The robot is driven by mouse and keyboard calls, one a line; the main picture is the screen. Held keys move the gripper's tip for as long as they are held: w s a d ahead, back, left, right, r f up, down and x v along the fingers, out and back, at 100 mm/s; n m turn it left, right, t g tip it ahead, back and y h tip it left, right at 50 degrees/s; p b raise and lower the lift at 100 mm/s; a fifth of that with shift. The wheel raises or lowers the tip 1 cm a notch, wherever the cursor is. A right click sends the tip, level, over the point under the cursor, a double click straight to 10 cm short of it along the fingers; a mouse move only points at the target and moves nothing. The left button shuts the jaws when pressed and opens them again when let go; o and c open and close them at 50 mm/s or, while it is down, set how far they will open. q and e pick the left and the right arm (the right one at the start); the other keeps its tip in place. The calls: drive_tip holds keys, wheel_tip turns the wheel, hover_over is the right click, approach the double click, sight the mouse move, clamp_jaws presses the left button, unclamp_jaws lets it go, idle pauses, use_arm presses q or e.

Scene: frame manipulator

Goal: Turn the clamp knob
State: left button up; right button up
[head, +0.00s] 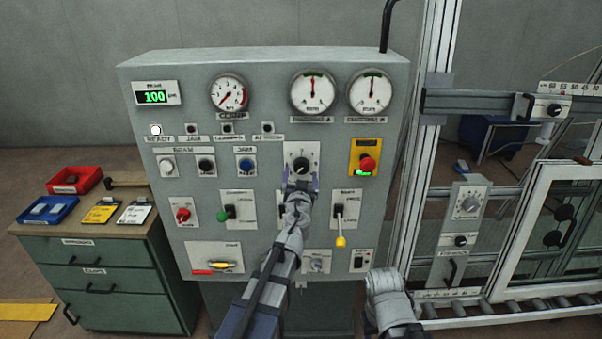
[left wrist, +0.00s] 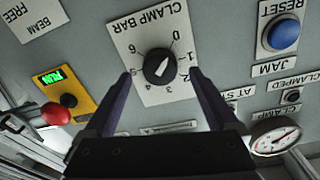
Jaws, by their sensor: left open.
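The clamp knob (head: 301,163) is a black round knob on a white plate in the middle of the grey panel. In the left wrist view the knob (left wrist: 158,67) sits on the plate marked CLAMP BAR (left wrist: 122,38), with a scale from 0 to 6 around it. A light line crosses the knob; its exact setting is hard to tell. My left gripper (head: 301,182) is open in front of the plate. In the left wrist view its two dark fingers (left wrist: 161,74) lie either side of the knob, apart from it. My right gripper does not show.
Gauges (head: 312,92) sit above. A green drawer cabinet (head: 100,285) stands left, a metal frame (head: 430,150) right.

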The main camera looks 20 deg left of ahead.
use_arm(q)
drive_tip(key=v, duration=0.5)
drive_tip(key=shift+s, duration=0.1)
